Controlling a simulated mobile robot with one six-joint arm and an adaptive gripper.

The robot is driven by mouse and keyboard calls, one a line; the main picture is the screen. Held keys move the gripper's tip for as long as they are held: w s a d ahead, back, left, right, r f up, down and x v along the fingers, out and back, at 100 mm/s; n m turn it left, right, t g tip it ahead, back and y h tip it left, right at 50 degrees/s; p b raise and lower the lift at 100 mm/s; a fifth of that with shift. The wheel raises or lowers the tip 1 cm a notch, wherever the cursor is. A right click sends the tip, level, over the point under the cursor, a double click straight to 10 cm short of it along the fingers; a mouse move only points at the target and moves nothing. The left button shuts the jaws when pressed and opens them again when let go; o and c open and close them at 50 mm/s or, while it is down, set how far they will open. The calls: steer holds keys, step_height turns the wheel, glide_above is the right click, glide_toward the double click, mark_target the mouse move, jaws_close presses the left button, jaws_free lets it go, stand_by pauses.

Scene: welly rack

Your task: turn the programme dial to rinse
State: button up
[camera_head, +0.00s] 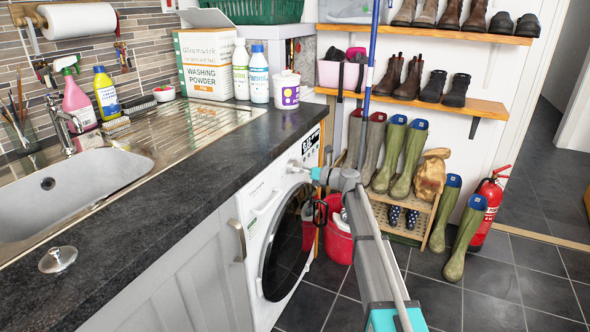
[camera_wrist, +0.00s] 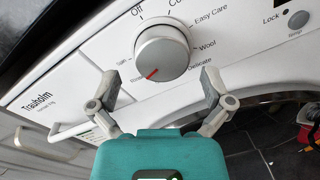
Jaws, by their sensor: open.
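The white washing machine (camera_head: 257,190) stands under the dark worktop. Its round silver programme dial (camera_wrist: 162,52) shows large in the wrist view, with a red pointer mark at its lower left edge. The mark points toward a small label at the lower left that looks like "Rinse", though it is hard to read. Off, Easy Care, Wool and Delicate run around the top and right. My gripper (camera_wrist: 160,86) is open, one finger at the lower left of the dial and one at the lower right, with nothing between them. In the head view my gripper (camera_head: 303,168) is by the machine's front panel.
The dark worktop (camera_head: 190,165) overhangs the machine, with the sink (camera_head: 70,190) at left. A red bucket (camera_head: 338,240) stands on the floor beyond the machine. The boot rack (camera_head: 400,205) and a fire extinguisher (camera_head: 487,205) are behind. Tiled floor is free at the lower right.

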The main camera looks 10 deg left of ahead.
steer(key=v, duration=0.9)
steer(key=shift+s+d, duration=0.25)
steer(key=s+d+f+n+g+h, duration=0.2)
steer(key=s+f+n+h, duration=0.2)
steer(key=s+f+n, duration=0.35)
steer(key=s+d+f+n+g+h, duration=0.25)
steer(key=s+f+n+h, duration=0.2)
steer(key=s+n, duration=0.5)
steer(key=s+d+f+n+g+h, duration=0.1)
steer(key=s+d+f+n+h, duration=0.2)
steer(key=s, duration=0.6)
steer(key=s+d+f+n+g+h, duration=0.1)
steer(key=s+d+f+n+h, duration=0.2)
steer(key=s+d+n+h, duration=0.2)
steer(key=s+d+n, duration=0.2)
steer(key=s+d, duration=0.2)
steer(key=s, duration=0.1)
steer(key=shift+d+f+n, duration=0.15)
steer(key=shift+d+n, duration=0.2)
steer(key=shift+n, duration=0.05)
